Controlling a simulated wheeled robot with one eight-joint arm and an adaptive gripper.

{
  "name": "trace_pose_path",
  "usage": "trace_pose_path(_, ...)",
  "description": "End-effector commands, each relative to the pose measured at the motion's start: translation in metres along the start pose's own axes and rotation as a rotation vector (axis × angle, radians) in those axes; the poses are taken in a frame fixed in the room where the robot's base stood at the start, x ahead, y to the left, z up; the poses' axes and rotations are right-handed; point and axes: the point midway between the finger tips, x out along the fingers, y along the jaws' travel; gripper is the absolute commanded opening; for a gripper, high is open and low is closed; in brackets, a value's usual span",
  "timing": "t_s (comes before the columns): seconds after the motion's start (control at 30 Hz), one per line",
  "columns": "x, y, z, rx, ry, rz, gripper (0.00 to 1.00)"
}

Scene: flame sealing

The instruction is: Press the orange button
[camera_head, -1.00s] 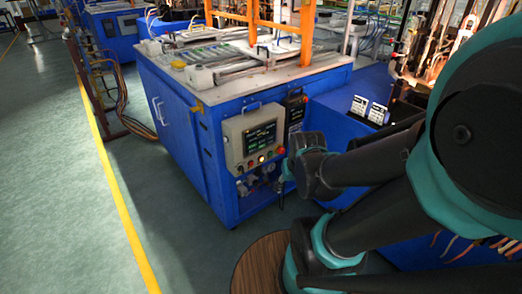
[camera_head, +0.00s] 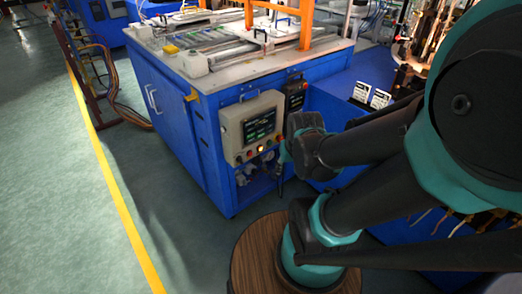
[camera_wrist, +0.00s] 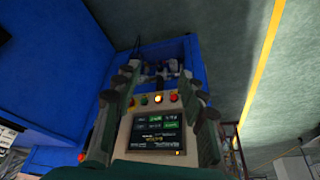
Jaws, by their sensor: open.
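The orange button (camera_head: 261,149) glows in the button row below the screen of a beige control panel (camera_head: 231,136) on the blue machine's front. In the wrist view the lit orange button (camera_wrist: 158,99) shows upside down, with a red button (camera_wrist: 174,97) and a red button (camera_wrist: 132,101) on either side. My gripper (camera_wrist: 160,82) is open and empty in the wrist view. Its two fingers stand left and right of the button row, with the orange button seen between them. Contact does not show. In the head view my wrist is just right of the panel and the fingers are mostly hidden.
The blue machine (camera_head: 172,120) carries fixtures and an orange frame (camera_head: 306,25) on top. Valves and fittings (camera_head: 243,175) stick out below the panel. A blue cabinet (camera_head: 328,110) stands to the right. The floor at left is clear, with a yellow line (camera_head: 112,190).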

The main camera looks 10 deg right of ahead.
Motion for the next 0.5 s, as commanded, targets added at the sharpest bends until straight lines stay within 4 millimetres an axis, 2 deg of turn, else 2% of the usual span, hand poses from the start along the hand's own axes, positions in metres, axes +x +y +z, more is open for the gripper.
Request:
trace_pose_path(0.03, 0.0, 0.0, -0.0001, 0.0, 0.0, 0.0, 0.32)
trace_pose_path(0.3, 0.0, 0.0, -0.0001, 0.0, 0.0, 0.0, 0.0)
trace_pose_path(0.5, 0.0, 0.0, 0.0, 0.0, 0.0, 0.0, 0.0)
